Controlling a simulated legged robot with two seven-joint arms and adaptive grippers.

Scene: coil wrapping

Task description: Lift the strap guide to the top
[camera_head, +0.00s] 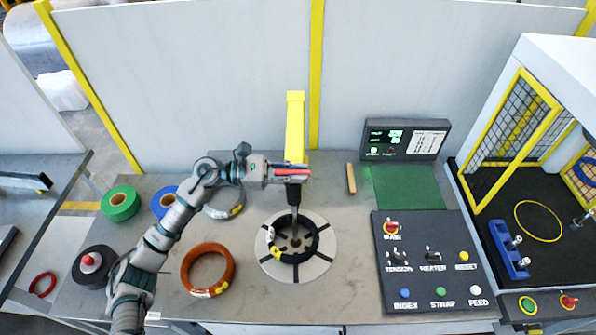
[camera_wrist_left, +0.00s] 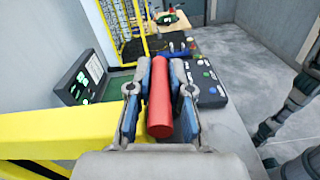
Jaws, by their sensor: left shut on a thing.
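The strap guide (camera_head: 293,193) is a dark block with a red handle on the yellow post (camera_head: 295,125). A thin rod reaches down from it toward the black coil (camera_head: 272,240) on the round pale turntable (camera_head: 322,262). My left gripper (camera_head: 290,172) comes in from the left and is shut on the red handle. In the left wrist view, the red handle (camera_wrist_left: 160,100) lies between the two fingers of the left gripper (camera_wrist_left: 160,95), with the yellow post (camera_wrist_left: 60,130) at left. The block is partly hidden by the gripper. My right gripper is not in view.
An orange coil (camera_head: 208,270), a green roll (camera_head: 120,203) and a black roll (camera_head: 92,267) lie at left on the table. A display (camera_head: 403,139) and a control panel (camera_head: 434,262) are at right. A fenced cell (camera_head: 530,150) stands far right.

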